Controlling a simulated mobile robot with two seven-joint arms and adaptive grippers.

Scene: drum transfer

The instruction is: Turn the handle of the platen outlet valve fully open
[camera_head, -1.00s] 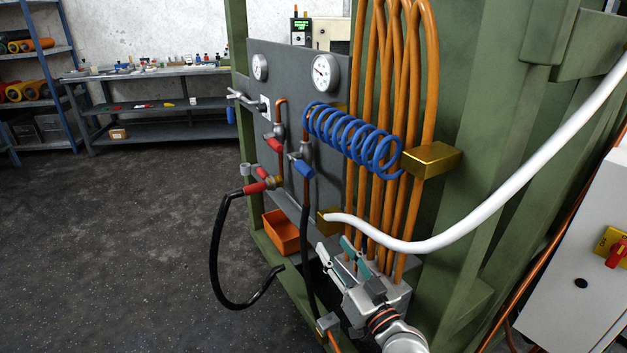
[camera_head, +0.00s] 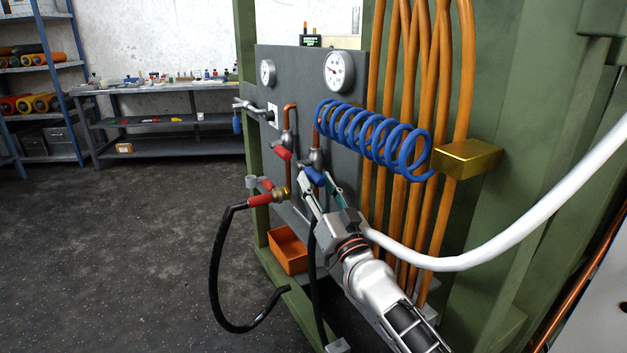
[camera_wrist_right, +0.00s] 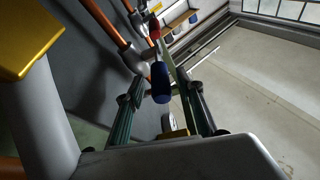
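A valve with a blue handle (camera_head: 314,177) is on the dark grey panel (camera_head: 300,80), below the blue coil. A valve with a red handle (camera_head: 281,153) sits to its left. No label shows which one is the platen outlet valve. My right gripper (camera_head: 316,186) is at the blue handle with its fingers apart. In the right wrist view the blue handle (camera_wrist_right: 161,83) hangs between the spread fingertips of my right gripper (camera_wrist_right: 160,88); I cannot tell whether either finger touches it. My left gripper is not in view.
A blue coiled hose (camera_head: 372,137) and orange pipes (camera_head: 398,210) are close to the right arm. A white tube (camera_head: 500,248) curves in from the right. A black hose (camera_head: 215,270) hangs at a red-handled fitting (camera_head: 262,200). An orange bin (camera_head: 288,250) sits below.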

